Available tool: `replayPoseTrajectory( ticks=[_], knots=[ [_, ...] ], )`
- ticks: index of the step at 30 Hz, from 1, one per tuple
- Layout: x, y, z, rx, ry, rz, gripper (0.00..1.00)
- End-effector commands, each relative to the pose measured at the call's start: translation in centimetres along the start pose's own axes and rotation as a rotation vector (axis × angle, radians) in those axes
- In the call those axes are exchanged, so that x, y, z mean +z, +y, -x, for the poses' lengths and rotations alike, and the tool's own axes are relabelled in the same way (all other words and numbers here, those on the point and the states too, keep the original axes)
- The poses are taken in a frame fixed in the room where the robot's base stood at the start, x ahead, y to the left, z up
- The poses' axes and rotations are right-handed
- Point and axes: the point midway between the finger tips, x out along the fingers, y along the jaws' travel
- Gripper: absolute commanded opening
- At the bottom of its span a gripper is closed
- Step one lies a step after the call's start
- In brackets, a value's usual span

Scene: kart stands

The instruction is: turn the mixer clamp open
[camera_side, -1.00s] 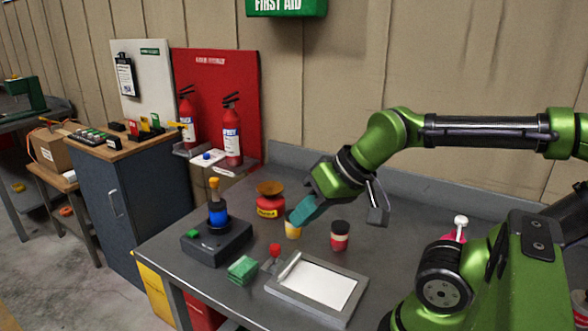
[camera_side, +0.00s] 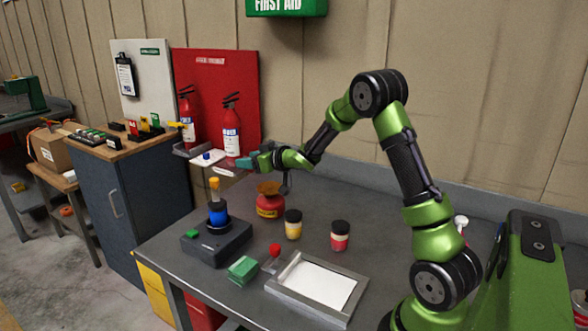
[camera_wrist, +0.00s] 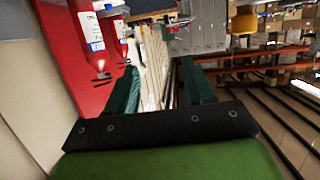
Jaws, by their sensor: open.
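The mixer (camera_side: 217,240) stands at the left of the bench in the side view. It has a dark base with a green button, a blue vessel (camera_side: 217,212) and an orange-yellow top (camera_side: 214,187). Which part is the clamp is too small to tell. My gripper (camera_side: 240,164) is above the back left of the bench, higher than the mixer and to its right, pointing left. It is apart from the mixer. In the wrist view its two teal fingers (camera_wrist: 158,85) are spread with nothing visible between them. A yellow-orange part (camera_wrist: 245,20) shows at the top there; I cannot tell if it is the mixer's.
A red pot with a brown top (camera_side: 270,203), a yellow jar (camera_side: 293,225) and a red jar (camera_side: 340,236) stand on the bench. A green block (camera_side: 242,269) and a framed white tray (camera_side: 328,282) are in front. Fire extinguishers (camera_side: 231,135) stand behind the gripper.

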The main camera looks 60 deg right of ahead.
Motion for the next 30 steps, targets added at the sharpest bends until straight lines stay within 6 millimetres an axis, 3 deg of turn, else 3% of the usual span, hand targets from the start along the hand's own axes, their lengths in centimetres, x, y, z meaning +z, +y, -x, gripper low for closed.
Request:
replayPoseTrajectory(
  ticks=[4,9,14,17,27,30],
  knots=[
    [-0.4,-2.6,-1.5,-0.242,0.149,0.062,0.52],
    [-3.0,-6.5,-0.2,-0.463,0.269,0.109,0.52],
    [-3.1,-7.8,0.6,-0.540,0.292,0.094,0.52],
    [-2.3,-7.8,0.3,-0.540,0.289,0.084,0.52],
    [3.7,-8.1,-1.6,-0.539,0.289,0.086,0.52],
    [2.8,-9.3,-3.2,-0.541,0.293,0.090,0.52]
  ],
)
